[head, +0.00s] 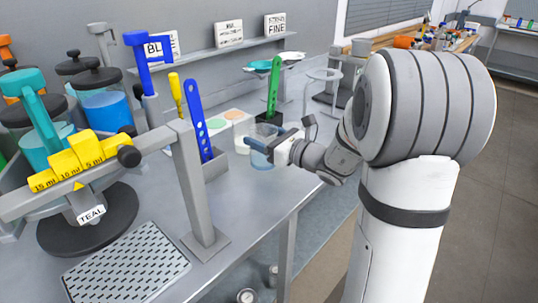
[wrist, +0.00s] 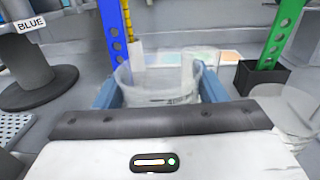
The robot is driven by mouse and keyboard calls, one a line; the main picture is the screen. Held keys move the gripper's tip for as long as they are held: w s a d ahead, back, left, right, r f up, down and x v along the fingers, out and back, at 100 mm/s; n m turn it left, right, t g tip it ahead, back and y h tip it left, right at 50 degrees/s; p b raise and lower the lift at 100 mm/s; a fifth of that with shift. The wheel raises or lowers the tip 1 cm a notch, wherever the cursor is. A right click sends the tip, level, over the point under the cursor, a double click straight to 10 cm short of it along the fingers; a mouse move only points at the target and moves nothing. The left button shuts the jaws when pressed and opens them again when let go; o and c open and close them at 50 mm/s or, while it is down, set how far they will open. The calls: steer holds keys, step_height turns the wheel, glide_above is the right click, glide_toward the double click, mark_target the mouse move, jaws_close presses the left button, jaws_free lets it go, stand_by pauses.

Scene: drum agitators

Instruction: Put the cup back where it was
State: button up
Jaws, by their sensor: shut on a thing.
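A clear cup (head: 262,161) is between the blue fingers of my gripper (head: 262,146), at the middle of the grey bench near its front edge. In the wrist view the cup (wrist: 158,88) sits between both fingers, and my gripper (wrist: 158,95) is shut on it from its two sides. The cup looks upright. Its base is low over the bench top; I cannot tell whether it touches. A second clear vessel (wrist: 287,104) shows at the right of the wrist view, apart from the held cup.
A blue slotted paddle (head: 197,118) stands in a grey holder left of the cup, a green one (head: 273,88) behind it. The yellow-weighted teal agitator stand (head: 74,162) and a perforated mat (head: 126,264) are left.

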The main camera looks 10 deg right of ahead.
steer(key=shift+a+f+b, duration=0.2)
steer(key=shift+f, duration=1.05)
steer(key=shift+a+f+b, duration=0.15)
steer(key=shift+f, duration=1.05)
steer(key=o, duration=1.1)
